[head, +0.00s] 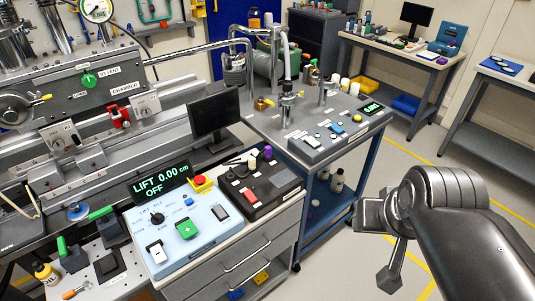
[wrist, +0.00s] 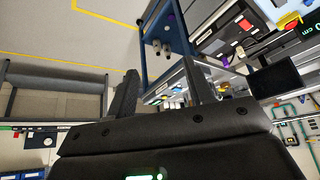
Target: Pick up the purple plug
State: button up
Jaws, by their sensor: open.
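The purple plug (head: 267,152) is a small upright purple piece at the back edge of the black control box (head: 262,190), on top of the grey drawer cabinet. A small purple spot beside the same box in the wrist view (wrist: 240,53) looks like it, but it is tiny there. My gripper (wrist: 160,75) is open, with nothing between its two dark fingers. In the head view my arm is at the right, over open floor, well to the right of the plug and apart from it.
A light blue lift panel (head: 185,235) with a red stop button stands left of the black box. A black monitor (head: 215,103) is behind it. A blue cart (head: 335,185) with a control panel and bottles stands to the right.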

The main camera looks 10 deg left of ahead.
dwell(0.5)
jog(key=w+a+r+m, duration=0.1)
jog(key=w+r, duration=0.1)
jog(key=w, duration=0.4)
jog(key=w+a+r, duration=0.2)
jog(key=w, duration=0.4)
jog(key=m+g+h, duration=0.1)
jog(key=m+h, duration=0.1)
jog(key=m, duration=0.2)
send_over(268, 147)
jog(key=s+a, duration=0.1)
jog(key=s, duration=0.2)
notch_tip(268, 147, down, 18)
jog(key=shift+g, duration=0.3)
jog(key=x, duration=1)
jog(key=shift+a+f, duration=0.2)
jog(key=shift+a, duration=0.15)
jog(key=shift+s, duration=0.1)
grip_shut()
